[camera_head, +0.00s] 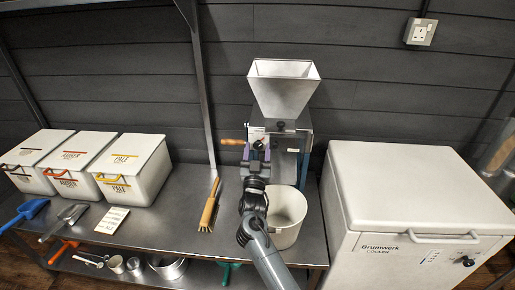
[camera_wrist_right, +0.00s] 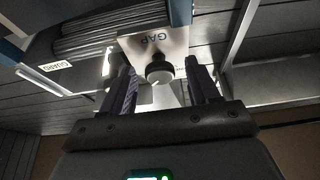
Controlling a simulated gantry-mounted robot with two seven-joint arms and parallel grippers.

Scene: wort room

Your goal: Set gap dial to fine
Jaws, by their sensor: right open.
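The grain mill (camera_head: 284,88) stands on the steel bench with its white hopper on top. In the right wrist view the gap dial (camera_wrist_right: 159,71) is a dark round knob with a small white mark at its lower edge. It sits on a pale plate (camera_wrist_right: 176,40) lettered GAP, seen upside down. My right gripper (camera_head: 257,150) is at the mill's front. Its purple-grey fingers are open, one on each side of the dial; I cannot tell whether they touch it. In the head view the gripper covers the dial, and its setting cannot be read. My left gripper is out of view.
A white bucket (camera_head: 289,215) stands below the mill, close to my right arm. A wooden brush (camera_head: 209,206) lies left of the arm. White grain bins (camera_head: 143,172) and scoops (camera_head: 66,219) are at the left. The Brumwerk cooler (camera_head: 410,200) stands at the right.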

